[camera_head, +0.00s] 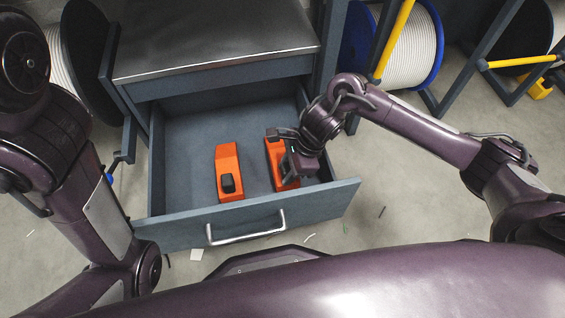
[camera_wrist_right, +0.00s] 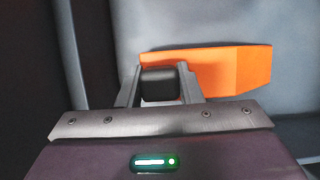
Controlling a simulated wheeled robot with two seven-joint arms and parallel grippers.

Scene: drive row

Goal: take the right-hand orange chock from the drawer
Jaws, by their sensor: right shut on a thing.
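The right-hand orange chock (camera_head: 274,158) is inside the open drawer (camera_head: 188,220), near its right side. My right gripper (camera_head: 287,156) reaches down over it and partly covers it. In the right wrist view, the fingers of my right gripper (camera_wrist_right: 160,86) are shut on the black grip block of the orange chock (camera_wrist_right: 232,70). The left-hand orange chock (camera_head: 228,162) lies to its left in the drawer, with its black block toward the front. My left arm is at the left of the head view; its gripper is not seen.
The drawer's front panel with a silver handle (camera_head: 246,232) stands nearest me. A grey metal cabinet top (camera_head: 215,40) lies behind the drawer. Cable spools (camera_head: 408,42) and yellow bars (camera_head: 395,38) stand at the back right. Small scraps lie on the floor.

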